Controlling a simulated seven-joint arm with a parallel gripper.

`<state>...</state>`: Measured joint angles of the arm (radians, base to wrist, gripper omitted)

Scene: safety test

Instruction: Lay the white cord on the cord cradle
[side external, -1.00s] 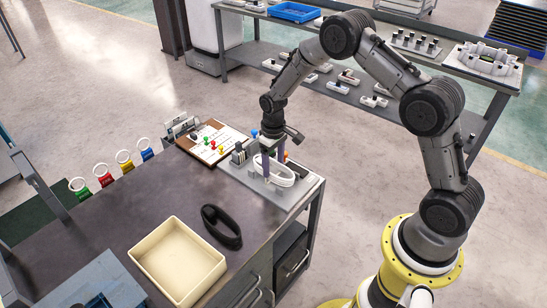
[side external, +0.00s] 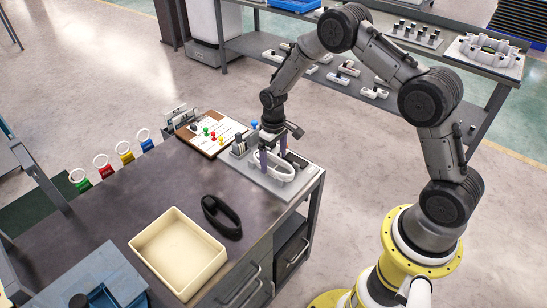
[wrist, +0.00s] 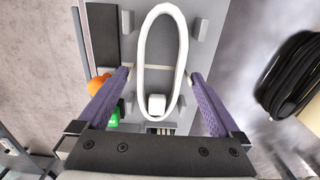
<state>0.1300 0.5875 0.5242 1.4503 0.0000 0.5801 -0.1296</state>
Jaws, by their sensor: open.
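The white cord (side external: 276,177) is a closed oval loop over a grey board with small posts (side external: 283,197) at the table corner; I take this board as the cord cradle. In the wrist view the loop (wrist: 145,52) runs lengthwise over the board (wrist: 197,48), with a white block (wrist: 156,104) at its near end. My gripper (side external: 273,160) is open and low over the board. In the wrist view its purple fingers (wrist: 161,75) stand one on each side of the loop, with gaps visible. Whether the cord rests fully on the board is hard to tell.
A black cord loop (side external: 222,216) and a cream tray (side external: 160,282) are on the table. A clipboard with coloured pins (side external: 207,140) lies behind the board. Coloured ring tags (side external: 123,152) line the table's left edge.

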